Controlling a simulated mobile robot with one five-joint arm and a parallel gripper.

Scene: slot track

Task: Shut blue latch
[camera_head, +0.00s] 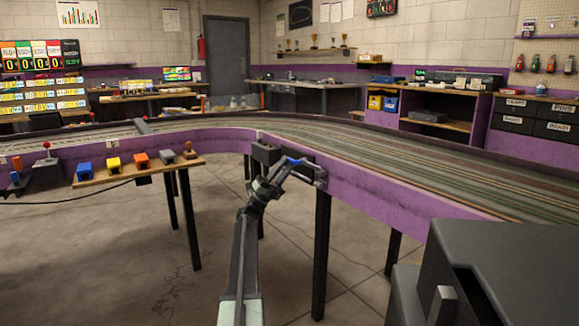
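Blue parts (293,161), which seem to be the blue latch, show at the dark box on the purple outer wall of the track, right of the picture's middle. They are small and partly covered by my arm, so the latch's position cannot be made out. My gripper (314,177) is at the end of my arm, close against the purple wall beside the blue parts. Whether it touches them is unclear. Its fingers are too small to tell open from shut.
The slot track (400,150) curves across the view on dark legs. A wooden shelf (130,174) with several coloured blocks juts out at left. A dark box (265,152) sits at the track edge. A large dark body fills the lower right. The floor at left is mostly clear.

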